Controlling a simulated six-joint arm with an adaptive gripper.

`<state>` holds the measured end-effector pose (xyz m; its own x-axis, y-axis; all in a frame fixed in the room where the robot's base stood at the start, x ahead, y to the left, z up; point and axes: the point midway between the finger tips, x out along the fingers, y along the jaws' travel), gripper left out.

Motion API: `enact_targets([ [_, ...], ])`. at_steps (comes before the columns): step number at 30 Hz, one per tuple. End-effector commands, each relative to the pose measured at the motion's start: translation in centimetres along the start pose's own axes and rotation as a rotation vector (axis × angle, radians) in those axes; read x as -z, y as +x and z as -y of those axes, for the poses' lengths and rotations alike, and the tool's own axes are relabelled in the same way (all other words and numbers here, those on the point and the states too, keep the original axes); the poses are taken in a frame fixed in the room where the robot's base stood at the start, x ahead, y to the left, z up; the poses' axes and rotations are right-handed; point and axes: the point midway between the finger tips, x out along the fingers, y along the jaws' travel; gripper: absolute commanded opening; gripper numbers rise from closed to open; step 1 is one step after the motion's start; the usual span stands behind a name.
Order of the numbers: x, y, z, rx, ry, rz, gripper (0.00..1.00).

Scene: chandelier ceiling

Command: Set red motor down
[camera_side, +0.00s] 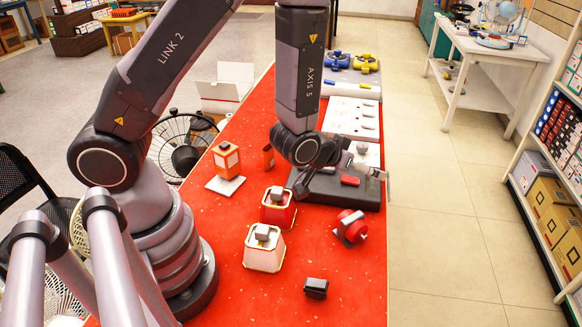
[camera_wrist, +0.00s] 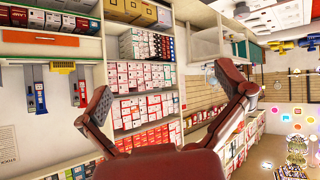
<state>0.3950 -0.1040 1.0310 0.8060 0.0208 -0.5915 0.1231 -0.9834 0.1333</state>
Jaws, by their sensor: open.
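A red motor (camera_side: 351,227) with a dark hub lies on the red tabletop (camera_side: 330,285) near its right edge, apart from my gripper. The red motor does not show in the wrist view.
Two lantern-like pieces, one red (camera_side: 278,212) and one white (camera_side: 264,252), stand left of the motor. A small black block (camera_side: 316,288) lies in front. A dark tray (camera_side: 340,190) with a red piece (camera_side: 350,180) is behind. Shelves (camera_wrist: 140,75) fill the wrist view.

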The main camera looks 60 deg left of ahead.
Motion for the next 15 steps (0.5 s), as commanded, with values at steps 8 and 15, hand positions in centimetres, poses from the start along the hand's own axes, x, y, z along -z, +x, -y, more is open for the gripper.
enact_targets([
  [8,8.1,-10.1,1.2,-0.1,-0.018,0.187,1.0],
  [15,9.2,-22.1,5.5,-0.089,0.094,0.319,1.0],
])
